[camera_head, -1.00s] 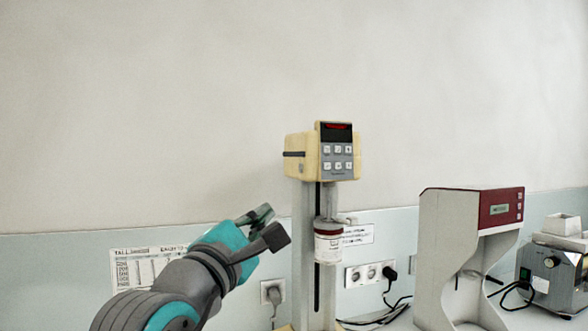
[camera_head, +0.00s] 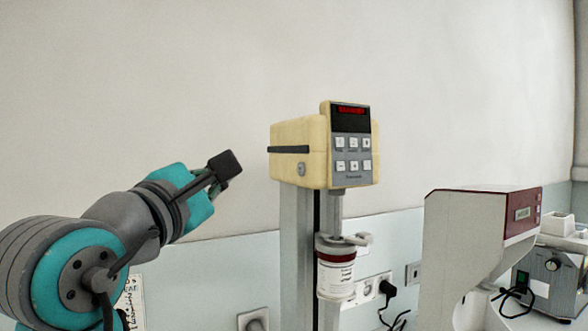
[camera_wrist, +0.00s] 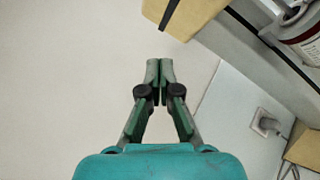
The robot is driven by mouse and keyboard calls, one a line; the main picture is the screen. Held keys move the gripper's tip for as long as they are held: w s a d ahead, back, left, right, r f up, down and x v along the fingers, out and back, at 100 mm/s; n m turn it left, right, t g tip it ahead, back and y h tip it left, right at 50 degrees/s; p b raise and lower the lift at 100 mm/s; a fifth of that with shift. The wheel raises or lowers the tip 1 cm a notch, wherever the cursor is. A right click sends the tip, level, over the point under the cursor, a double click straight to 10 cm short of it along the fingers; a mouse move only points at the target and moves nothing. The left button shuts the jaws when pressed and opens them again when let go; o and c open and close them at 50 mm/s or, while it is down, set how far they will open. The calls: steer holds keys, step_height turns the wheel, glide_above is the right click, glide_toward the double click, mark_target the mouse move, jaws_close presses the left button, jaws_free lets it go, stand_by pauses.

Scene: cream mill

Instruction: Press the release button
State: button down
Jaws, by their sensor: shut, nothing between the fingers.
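The cream mill head (camera_head: 300,150) sits on a grey upright column, with a dark front panel (camera_head: 352,150) carrying a red display and several pale keys. A small round grey button (camera_head: 302,169) is on the head's left side, below a dark slot; I cannot read any label on it. My gripper (camera_head: 226,166) is shut and empty, left of the head at about its height and apart from it. In the wrist view my closed fingertips (camera_wrist: 160,68) point toward the wall, with part of the cream head (camera_wrist: 187,14) at the top edge.
A white jar (camera_head: 336,277) with a red band hangs below the head beside the column. A grey and red machine (camera_head: 482,235) and a metal box device (camera_head: 548,275) stand to the right. Wall sockets (camera_head: 372,288) with a plugged cable are behind. The wall above is clear.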

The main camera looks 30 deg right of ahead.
steer(key=shift+d, duration=0.15)
steer(key=d, duration=0.8)
steer(key=shift+d, duration=0.25)
steer(key=shift+d, duration=0.1)
stand_by(1.4)
steer(key=shift+d, duration=0.35)
steer(key=shift+d, duration=0.3)
stand_by(0.6)
steer(key=shift+a, duration=0.7)
steer(key=shift+a, duration=2.55)
